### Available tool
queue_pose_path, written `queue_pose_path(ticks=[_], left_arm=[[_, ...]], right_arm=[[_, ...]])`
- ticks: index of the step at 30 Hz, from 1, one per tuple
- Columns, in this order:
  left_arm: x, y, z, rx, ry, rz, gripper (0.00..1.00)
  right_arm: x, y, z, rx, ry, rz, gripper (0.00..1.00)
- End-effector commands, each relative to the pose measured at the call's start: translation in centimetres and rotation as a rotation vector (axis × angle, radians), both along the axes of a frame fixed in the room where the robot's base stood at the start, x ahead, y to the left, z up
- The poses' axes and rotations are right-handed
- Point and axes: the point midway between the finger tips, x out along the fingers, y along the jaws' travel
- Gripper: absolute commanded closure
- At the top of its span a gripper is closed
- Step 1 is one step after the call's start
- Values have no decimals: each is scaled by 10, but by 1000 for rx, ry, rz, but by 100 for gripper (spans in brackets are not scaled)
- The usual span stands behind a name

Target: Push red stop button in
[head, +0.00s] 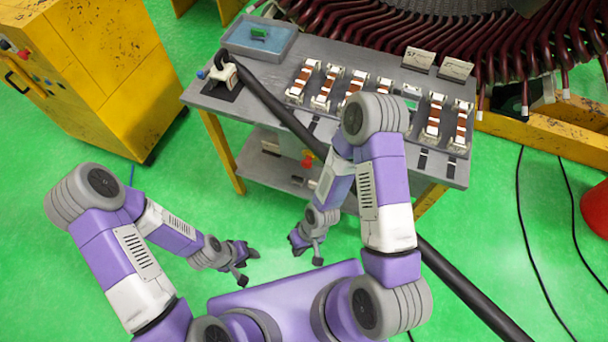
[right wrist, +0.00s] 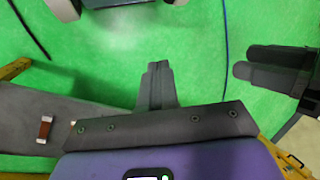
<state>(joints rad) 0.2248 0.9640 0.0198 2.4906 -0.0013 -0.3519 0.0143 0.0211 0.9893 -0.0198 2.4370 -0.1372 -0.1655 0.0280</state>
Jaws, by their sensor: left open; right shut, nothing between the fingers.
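A yellow cabinet (head: 95,70) stands at the far left of the head view. A small red button (head: 24,54) shows among several small controls on its left side face, near the picture's left edge; how far it sticks out is too small to tell. My left gripper (head: 249,267) is open and empty, low over the floor in front of my body. My right gripper (head: 307,254) is just right of it, shut and empty. In the right wrist view the right fingers (right wrist: 156,84) are together. Both grippers are well away from the cabinet.
A grey workbench (head: 215,98) with several copper-wound parts, a blue tray (head: 258,52) and a thick black cable (head: 285,118) stands ahead. The large stator (head: 470,30) is behind it. Green floor lies open between cabinet and bench. Thin cables lie at right.

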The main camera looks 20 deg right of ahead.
Motion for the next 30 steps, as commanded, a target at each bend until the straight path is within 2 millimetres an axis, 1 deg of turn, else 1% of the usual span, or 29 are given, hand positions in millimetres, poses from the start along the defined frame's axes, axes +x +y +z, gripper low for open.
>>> queue_pose_path(ticks=[1, 2, 4, 5, 6, 8, 9, 11, 12, 14, 15, 17, 18, 20, 21, 22, 24, 26, 28, 30], left_arm=[[0, 0, -12, 0, 0, 0, 57], [0, 0, -16, 0, 0, 0, 57], [0, 0, -26, 0, 1, 0, 57], [0, 0, -32, 0, 1, 0, 57], [0, 0, -38, 0, 0, 0, 57], [0, 0, -48, 0, 1, 0, 57], [0, 0, -54, 0, 1, 0, 57], [0, 0, -66, 0, 0, 0, 57], [0, 0, -73, 0, 0, 0, 57], [0, 0, -84, 0, 1, 0, 57], [0, 0, -90, 0, 1, 0, 57], [0, 0, -99, 0, 1, 0, 57], [0, 0, -104, 0, 1, 0, 57], [0, 0, -110, 0, 1, 0, 57], [0, 0, -114, 0, 0, 0, 57], [0, 0, -116, 0, 1, 0, 57], [0, 0, -119, 0, 0, 0, 57], [0, 0, -121, 0, 0, 0, 57], [0, 0, -121, 0, 0, 0, 57], [0, 0, -121, 0, 0, 0, 57]], right_arm=[[-8, 12, -10, -13, 15, 145, 100], [-14, 16, -13, -25, 29, 234, 100], [-27, 20, -21, -74, 61, 445, 100], [-36, 17, -28, -106, 91, 553, 100], [-44, 10, -34, -157, 123, 691, 100], [-49, -2, -41, -255, 163, 891, 100], [-48, -12, -44, -333, 185, 1021, 100], [-46, -39, -51, -486, 254, 1237, 100], [-36, -54, -51, -604, 288, 1374, 100], [-13, -70, -48, -800, 320, 1562, 100], [6, -76, -43, -939, 330, 1672, 100], [36, -75, -32, -1149, 329, 1809, 100], [54, -69, -24, -1285, 317, 1881, 100], [77, -55, -12, -1474, 289, 1965, 100], [90, -45, -4, -1585, 267, 2003, 100], [97, -36, 2, -1660, 249, 2027, 100], [109, -19, 12, -1798, 210, 2062, 100], [115, -9, 18, -1878, 184, 2078, 100], [119, -2, 23, -1931, 165, 2086, 100], [120, 1, 25, -1951, 159, 2087, 100]])
